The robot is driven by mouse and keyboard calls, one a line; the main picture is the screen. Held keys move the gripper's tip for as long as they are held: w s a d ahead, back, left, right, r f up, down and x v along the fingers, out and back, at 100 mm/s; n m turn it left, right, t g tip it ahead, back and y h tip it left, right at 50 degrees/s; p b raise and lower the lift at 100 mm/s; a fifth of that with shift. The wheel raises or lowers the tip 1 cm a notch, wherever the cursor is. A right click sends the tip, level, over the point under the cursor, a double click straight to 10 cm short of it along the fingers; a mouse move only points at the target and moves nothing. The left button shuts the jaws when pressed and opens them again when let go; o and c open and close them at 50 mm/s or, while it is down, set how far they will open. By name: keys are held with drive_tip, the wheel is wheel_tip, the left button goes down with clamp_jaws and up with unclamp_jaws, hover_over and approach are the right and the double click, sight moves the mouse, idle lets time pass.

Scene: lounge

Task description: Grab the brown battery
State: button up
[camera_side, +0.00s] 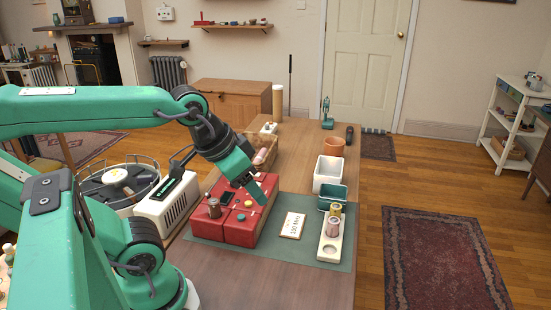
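A small dark-brown cylinder (214,208), which looks like the brown battery, stands upright on the left part of the red case (240,233). It is too small to identify for certain. My gripper (257,196) points down over the back right part of the case, to the right of the cylinder and apart from it. I cannot tell whether its fingers are open or shut, and no held thing shows. A white holder (330,250) at the right carries a tan cylinder (335,209) and a pinkish-brown cylinder (333,227); an empty round recess shows at its front.
A black item (228,198) and a teal round piece (241,217) lie on the case near the cylinder. A lettered card (293,225) lies on the green mat (285,254). A white bin (328,175) and a teal bin (331,193) stand behind. The front tabletop is clear.

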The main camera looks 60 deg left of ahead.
drive_tip(key=shift+a, duration=0.15)
drive_tip(key=m+g, duration=0.2)
drive_tip(key=g, duration=0.3)
hover_over(214, 201)
drive_tip(key=f, duration=0.8)
drive_tip(key=shift+w+f, duration=0.2)
drive_tip(key=shift+f, duration=0.05)
drive_tip(key=shift+s+a+f+g, duration=0.25)
drive_tip(key=shift+a+g, duration=0.05)
drive_tip(key=shift+a, duration=0.05)
drive_tip(key=shift+f, duration=1.3)
drive_tip(key=shift+d+f, duration=0.15)
drive_tip(key=shift+f, duration=1.15)
drive_tip(key=shift+d+f, duration=0.1)
drive_tip(key=shift+f, duration=1.2)
drive_tip(key=c, duration=1.1)
